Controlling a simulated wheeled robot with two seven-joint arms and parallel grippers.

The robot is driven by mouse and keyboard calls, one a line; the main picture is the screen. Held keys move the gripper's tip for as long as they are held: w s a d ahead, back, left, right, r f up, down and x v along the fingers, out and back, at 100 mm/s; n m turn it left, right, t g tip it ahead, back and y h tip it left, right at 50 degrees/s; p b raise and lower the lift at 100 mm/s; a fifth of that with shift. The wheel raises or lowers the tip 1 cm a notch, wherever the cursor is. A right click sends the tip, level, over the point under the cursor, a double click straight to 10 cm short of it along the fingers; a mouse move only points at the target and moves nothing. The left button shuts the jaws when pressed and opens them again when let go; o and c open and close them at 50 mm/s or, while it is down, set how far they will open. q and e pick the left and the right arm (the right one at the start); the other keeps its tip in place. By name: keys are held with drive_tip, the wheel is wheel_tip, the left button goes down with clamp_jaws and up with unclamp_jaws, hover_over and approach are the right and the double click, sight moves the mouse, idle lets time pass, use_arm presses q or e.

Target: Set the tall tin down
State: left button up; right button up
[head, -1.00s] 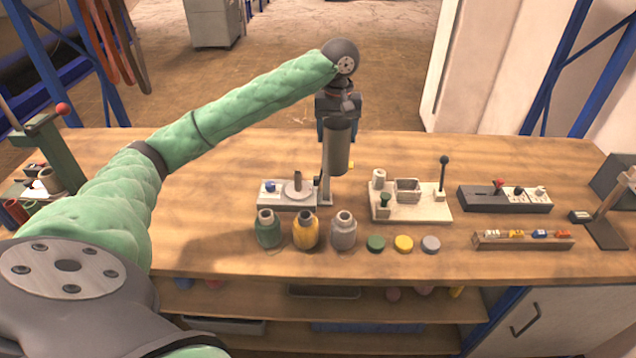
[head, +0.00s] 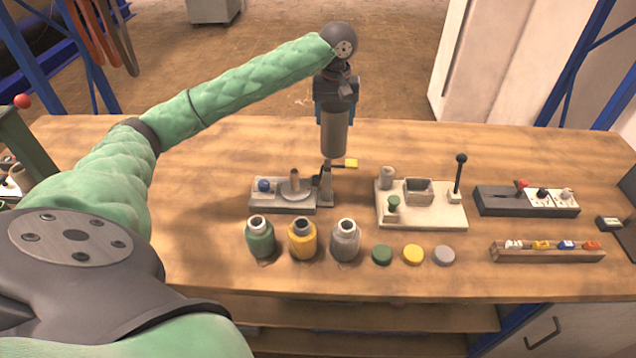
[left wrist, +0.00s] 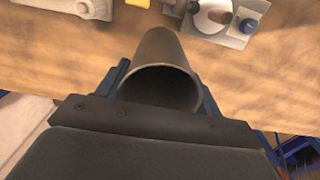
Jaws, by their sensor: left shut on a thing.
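The tall tin (head: 334,131) is a grey-brown metal cylinder, held upright at the far side of the table (head: 215,245). My left gripper (head: 334,103) is shut on it from above, near its upper end. In the left wrist view the tin (left wrist: 160,85) shows its open round mouth between the fingers of the left gripper (left wrist: 160,95). The tin's lower end is just behind the small grey device; I cannot tell whether it touches the tabletop. My right gripper is not in view.
A grey device with a blue knob (head: 264,185) and a yellow-tipped lever (head: 350,163) stands just in front of the tin. Green (head: 260,238), yellow (head: 302,240) and grey (head: 345,240) jars stand nearer. A pale fixture (head: 420,205) is to the right. The tabletop left of the device is clear.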

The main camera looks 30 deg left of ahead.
use_arm(q)
drive_tip(key=shift+w+a+f, duration=0.15)
drive_tip(key=shift+f, duration=0.25)
drive_tip(key=shift+w+a+f, duration=0.1)
drive_tip(key=shift+f, duration=0.25)
drive_tip(key=shift+a+f, duration=0.1)
drive_tip(key=shift+a, duration=0.2)
drive_tip(key=s+a+f+p, duration=0.1)
drive_tip(key=a+f+p, duration=0.5)
drive_tip(key=a+f, duration=0.4)
drive_tip(key=shift+a+f, duration=0.35)
drive_tip(key=shift+a, duration=0.05)
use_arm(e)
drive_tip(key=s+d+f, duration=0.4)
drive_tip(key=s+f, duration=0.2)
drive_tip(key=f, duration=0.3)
use_arm(q)
drive_tip(key=shift+s, duration=0.1)
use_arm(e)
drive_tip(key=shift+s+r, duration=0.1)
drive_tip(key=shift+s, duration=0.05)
use_arm(q)
drive_tip(key=o, duration=1.3)
drive_tip(key=shift+f, duration=0.1)
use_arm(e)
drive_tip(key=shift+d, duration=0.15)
